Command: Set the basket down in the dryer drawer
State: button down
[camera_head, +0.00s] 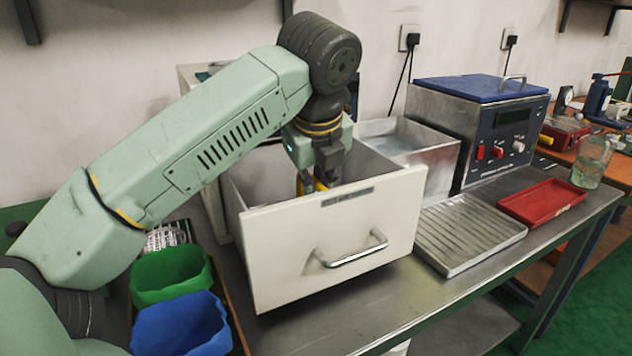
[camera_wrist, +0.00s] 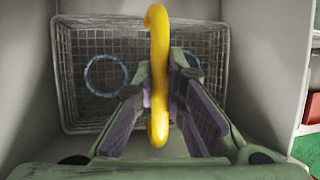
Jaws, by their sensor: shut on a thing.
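The white dryer drawer (camera_head: 290,250) is pulled open on the metal bench, its handle facing front. My gripper (camera_head: 320,190) reaches down into it from above. In the wrist view my gripper (camera_wrist: 160,110) is shut on the yellow handle of the wire basket (camera_wrist: 65,75). The basket is inside the drawer walls (camera_wrist: 255,60); whether it touches the drawer floor I cannot tell. A blue-rimmed ring (camera_wrist: 105,75) lies in the basket, and part of another shows behind the handle. In the head view the drawer front hides the basket.
An open metal tank (camera_head: 430,150) and a blue-lidded ultrasonic unit (camera_head: 490,125) stand right of the drawer. A ribbed metal tray (camera_head: 470,235), a red tray (camera_head: 542,202) and a glass jar (camera_head: 590,162) are further right. Green (camera_head: 170,275) and blue (camera_head: 180,328) bins stand left.

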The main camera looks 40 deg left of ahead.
jog(key=shift+f+b, duration=0.15)
jog(key=shift+b, duration=0.2)
dwell(0.4)
jog(key=c, duration=1.6)
grip_release()
jog(key=shift+r+p, duration=3.5)
jog(key=shift+r, duration=2)
